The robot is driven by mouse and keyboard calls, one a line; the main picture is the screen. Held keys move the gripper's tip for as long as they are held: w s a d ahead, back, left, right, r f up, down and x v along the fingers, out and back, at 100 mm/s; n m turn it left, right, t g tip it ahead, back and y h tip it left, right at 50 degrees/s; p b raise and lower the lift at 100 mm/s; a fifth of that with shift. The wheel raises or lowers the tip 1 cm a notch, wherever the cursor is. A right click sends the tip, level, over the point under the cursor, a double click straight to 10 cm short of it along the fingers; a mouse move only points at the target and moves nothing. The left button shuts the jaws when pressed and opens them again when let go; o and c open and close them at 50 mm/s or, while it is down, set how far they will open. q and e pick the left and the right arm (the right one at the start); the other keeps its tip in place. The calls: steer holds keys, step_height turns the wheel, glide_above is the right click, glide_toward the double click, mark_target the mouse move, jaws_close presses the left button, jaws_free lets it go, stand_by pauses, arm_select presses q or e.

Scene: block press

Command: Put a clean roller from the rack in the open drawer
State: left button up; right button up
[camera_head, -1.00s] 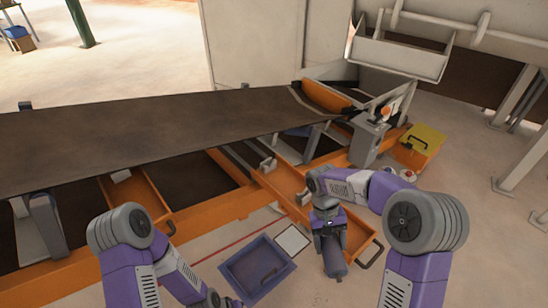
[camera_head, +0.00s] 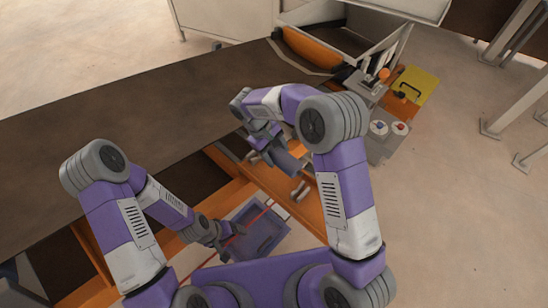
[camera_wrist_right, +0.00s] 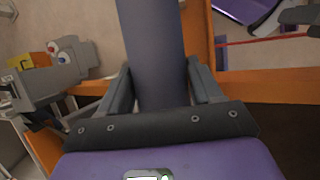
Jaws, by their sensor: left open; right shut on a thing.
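My right gripper (camera_head: 268,138) is shut on a dark blue-grey roller (camera_head: 284,161). The roller also shows between the two fingers in the right wrist view (camera_wrist_right: 152,45), where its far end runs out of the picture. My left gripper (camera_head: 226,234) is open at the left edge of a purple tray (camera_head: 277,243). I cannot make out a rack with certainty.
A wide dark belt (camera_head: 130,115) runs across the left. A grey control box with round buttons (camera_head: 379,128) and a yellow box (camera_head: 414,86) stand at the right.

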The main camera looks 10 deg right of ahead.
mark_target(276, 162)
steer(key=f, duration=0.4)
steer(key=shift+s+f, duration=0.2)
steer(key=shift+s, duration=0.15)
step_height(276, 162, down, 5)
steer(key=shift+w+r, duration=0.1)
arm_select(q)
steer(key=shift+s, duration=0.25)
steer(key=shift+f+b, duration=0.6)
steer(key=shift+b, duration=0.1)
arm_select(e)
steer(key=shift+f, duration=0.7)
arm_select(q)
steer(key=shift+r, duration=0.1)
arm_select(e)
steer(key=o, duration=1.5)
steer(key=shift+o, duration=0.2)
steer(key=shift+r, duration=0.1)
